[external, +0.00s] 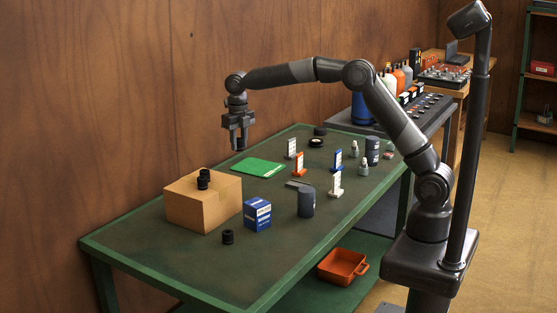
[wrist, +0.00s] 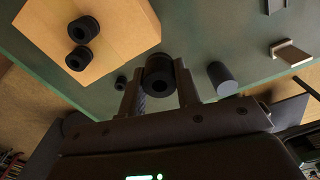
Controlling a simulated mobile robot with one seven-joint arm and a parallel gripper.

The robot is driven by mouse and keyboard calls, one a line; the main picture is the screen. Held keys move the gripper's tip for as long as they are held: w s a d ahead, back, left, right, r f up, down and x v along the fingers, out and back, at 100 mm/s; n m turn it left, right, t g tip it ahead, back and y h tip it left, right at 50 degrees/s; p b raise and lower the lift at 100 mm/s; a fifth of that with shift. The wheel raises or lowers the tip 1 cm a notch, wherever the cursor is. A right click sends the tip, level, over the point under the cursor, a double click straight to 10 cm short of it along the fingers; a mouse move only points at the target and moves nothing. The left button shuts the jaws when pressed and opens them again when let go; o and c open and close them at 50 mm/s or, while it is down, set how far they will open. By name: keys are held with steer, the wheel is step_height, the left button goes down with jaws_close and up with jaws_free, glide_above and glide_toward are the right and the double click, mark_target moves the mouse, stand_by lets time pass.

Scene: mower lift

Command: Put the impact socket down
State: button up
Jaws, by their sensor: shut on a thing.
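My gripper (external: 240,145) hangs fingers-down above the back part of the green-framed table (external: 180,271), well clear of its top. In the wrist view its two fingers (wrist: 159,92) are closed around a black impact socket (wrist: 158,66), whose round hole faces the camera. Two more black sockets stand on a cardboard box (external: 199,213), one socket (external: 203,184) in front of the other (external: 204,172). Another small black socket (external: 228,237) stands on the table in front of the box. In the external view the held socket is hard to make out against the dark fingers.
A green mat (external: 258,167) lies flat near the gripper. A blue box (external: 257,214), a dark cylinder (external: 306,202) and several small stands, such as an orange one (external: 299,164), occupy the middle. The table's front left is bare. An orange bin (external: 342,266) sits below.

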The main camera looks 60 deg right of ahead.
glide_above(219, 185)
step_height(219, 185, down, 6)
steer(key=shift+r, duration=0.15)
steer(key=shift+f, duration=2)
steer(key=shift+f, duration=0.2)
steer(key=o, duration=0.7)
